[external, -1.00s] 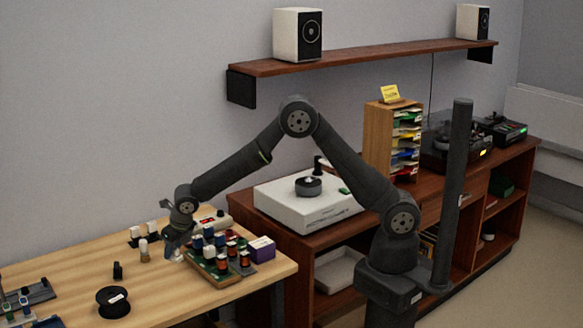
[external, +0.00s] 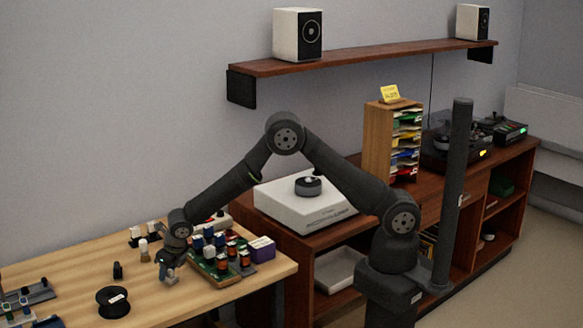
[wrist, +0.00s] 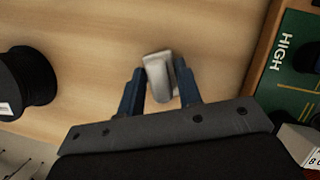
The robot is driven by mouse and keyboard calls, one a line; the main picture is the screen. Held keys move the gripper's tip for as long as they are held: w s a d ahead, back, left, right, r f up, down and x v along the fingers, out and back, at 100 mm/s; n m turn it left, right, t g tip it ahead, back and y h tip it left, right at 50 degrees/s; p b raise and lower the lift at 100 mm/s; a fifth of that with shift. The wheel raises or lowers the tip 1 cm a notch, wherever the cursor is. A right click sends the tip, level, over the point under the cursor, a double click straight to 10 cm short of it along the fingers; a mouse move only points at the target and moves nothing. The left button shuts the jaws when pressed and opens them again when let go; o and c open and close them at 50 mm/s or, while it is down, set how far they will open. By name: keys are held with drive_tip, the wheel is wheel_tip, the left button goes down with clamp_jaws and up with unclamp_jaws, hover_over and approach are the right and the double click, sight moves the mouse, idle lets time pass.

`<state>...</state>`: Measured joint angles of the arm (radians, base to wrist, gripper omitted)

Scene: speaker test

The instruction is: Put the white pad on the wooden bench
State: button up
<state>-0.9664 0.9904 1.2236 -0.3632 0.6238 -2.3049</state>
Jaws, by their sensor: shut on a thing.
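The white pad (wrist: 157,80) is a small, pale block between the two blue fingers of my gripper (wrist: 160,82) in the wrist view. It also shows in the external view (external: 172,281), at the tip of my gripper (external: 168,268). My gripper is shut on it. The light wooden bench (external: 75,262) lies below, and its bare top (wrist: 110,30) shows around the pad in the wrist view. The pad is over or on a bare patch beside the green board; whether it touches the bench is hard to tell.
The green board (wrist: 292,60), marked HIGH and framed in wood, lies close to the right of the pad. It carries several dark and coloured parts (external: 232,253). A black spool (external: 113,302) stands to the left. A purple box (external: 262,249) sits near the right edge.

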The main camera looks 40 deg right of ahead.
drive_tip(key=o, duration=1)
drive_tip(key=shift+o, duration=0.2)
drive_tip(key=v, duration=1.2)
drive_tip(key=shift+r, duration=0.15)
drive_tip(key=x, duration=1.2)
drive_tip(key=shift+f, duration=0.25)
drive_tip(key=shift+w+r, duration=0.1)
drive_tip(key=shift+r, duration=1.2)
drive_tip(key=shift+f, duration=0.1)
